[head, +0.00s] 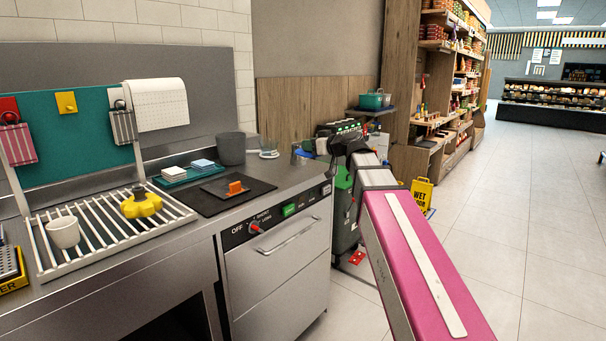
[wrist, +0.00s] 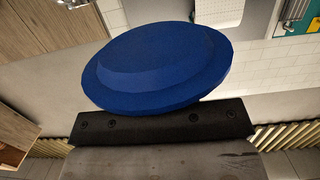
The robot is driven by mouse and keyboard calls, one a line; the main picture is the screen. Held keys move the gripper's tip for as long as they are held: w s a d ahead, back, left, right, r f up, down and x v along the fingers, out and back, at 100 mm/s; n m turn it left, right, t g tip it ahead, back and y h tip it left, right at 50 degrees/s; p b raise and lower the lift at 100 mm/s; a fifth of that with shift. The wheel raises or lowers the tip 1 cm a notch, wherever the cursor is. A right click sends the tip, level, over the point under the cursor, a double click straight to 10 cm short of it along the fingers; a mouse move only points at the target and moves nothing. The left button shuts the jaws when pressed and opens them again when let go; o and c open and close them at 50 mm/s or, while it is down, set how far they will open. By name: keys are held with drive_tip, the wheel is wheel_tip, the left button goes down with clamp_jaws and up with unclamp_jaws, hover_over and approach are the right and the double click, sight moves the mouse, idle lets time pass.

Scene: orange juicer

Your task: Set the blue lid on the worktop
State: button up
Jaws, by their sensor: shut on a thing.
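The blue lid (wrist: 160,65), a round, stepped disc, fills the upper middle of the wrist view. My gripper (wrist: 160,122) shows as a dark bar along its lower edge and is shut on it. The lid is held in the air, seen at a tilt. The steel worktop (head: 292,178) runs from the left to the middle of the head view. Its right end has a bare strip beside a dark mat (head: 205,205).
A yellow wet-floor sign (head: 421,193) stands beyond my arm. The floor at right is clear.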

drive_tip(key=shift+w+a, duration=0.2)
drive_tip(key=shift+w, duration=0.2)
hover_over(303, 173)
drive_tip(key=f, duration=0.6)
drive_tip(key=shift+w+f, duration=0.2)
drive_tip(key=shift+f, duration=2.15)
drive_tip(key=shift+f, duration=0.15)
drive_tip(key=o, duration=0.9)
drive_tip(key=shift+s+d, duration=0.1)
drive_tip(key=shift+d, duration=0.05)
drive_tip(key=v, duration=1.1)
drive_tip(key=shift+s+d, duration=0.15)
drive_tip(key=shift+d, duration=0.1)
